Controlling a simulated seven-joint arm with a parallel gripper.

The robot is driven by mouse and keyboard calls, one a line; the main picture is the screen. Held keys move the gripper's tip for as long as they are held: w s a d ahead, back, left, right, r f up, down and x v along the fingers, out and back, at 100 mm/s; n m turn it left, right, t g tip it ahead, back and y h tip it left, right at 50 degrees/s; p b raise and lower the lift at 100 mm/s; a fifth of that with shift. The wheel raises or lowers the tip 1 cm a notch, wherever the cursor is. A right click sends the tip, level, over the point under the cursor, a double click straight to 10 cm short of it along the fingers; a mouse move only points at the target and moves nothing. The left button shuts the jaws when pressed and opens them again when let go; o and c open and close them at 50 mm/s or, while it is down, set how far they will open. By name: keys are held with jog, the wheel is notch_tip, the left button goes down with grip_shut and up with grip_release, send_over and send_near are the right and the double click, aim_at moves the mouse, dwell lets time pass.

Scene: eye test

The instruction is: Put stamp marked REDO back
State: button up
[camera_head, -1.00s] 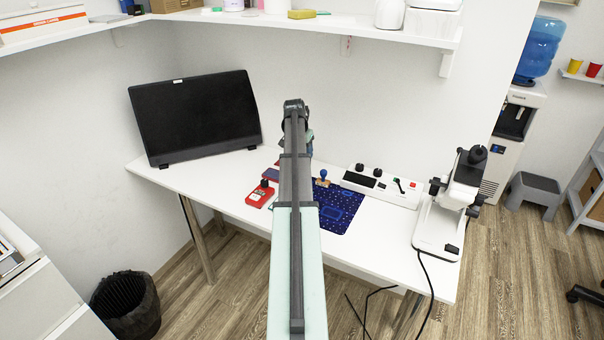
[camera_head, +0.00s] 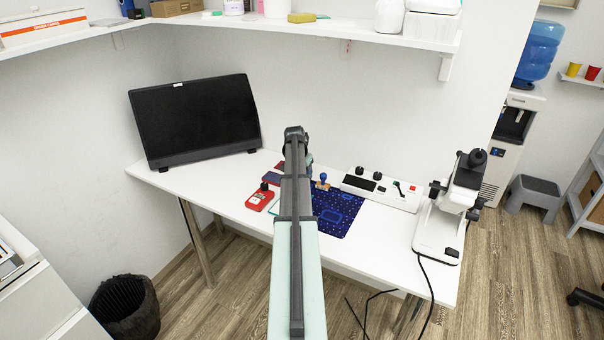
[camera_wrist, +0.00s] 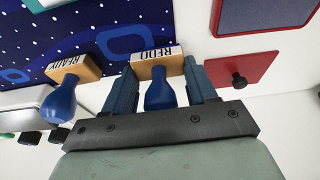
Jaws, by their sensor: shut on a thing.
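The stamp marked REDO, with a pale wooden base (camera_wrist: 158,63) and a blue handle (camera_wrist: 160,90), is between the fingers of my gripper (camera_wrist: 162,85) in the wrist view. The fingers are shut on it, one on each side. Its base overlaps the edge of the dark blue patterned mat (camera_wrist: 110,20); I cannot tell whether it touches the surface. A similar stamp marked READY (camera_wrist: 60,102) stands to the left in the wrist view, apart from my gripper. It also shows on the mat (camera_head: 345,212) in the head view as a blue-handled stamp (camera_head: 323,179). My arm hides the REDO stamp there.
A red plate with a black knob (camera_wrist: 238,78) and a red-rimmed pad (camera_wrist: 262,14) lie right of my gripper in the wrist view. The head view shows a red device (camera_head: 260,201), a control box (camera_head: 384,189), a microscope (camera_head: 445,212) and a monitor (camera_head: 196,120).

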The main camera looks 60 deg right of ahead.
jog(key=shift+f, duration=0.1)
jog(key=o, duration=0.8)
jog(key=shift+o, duration=0.2)
jog(key=v, duration=1.2)
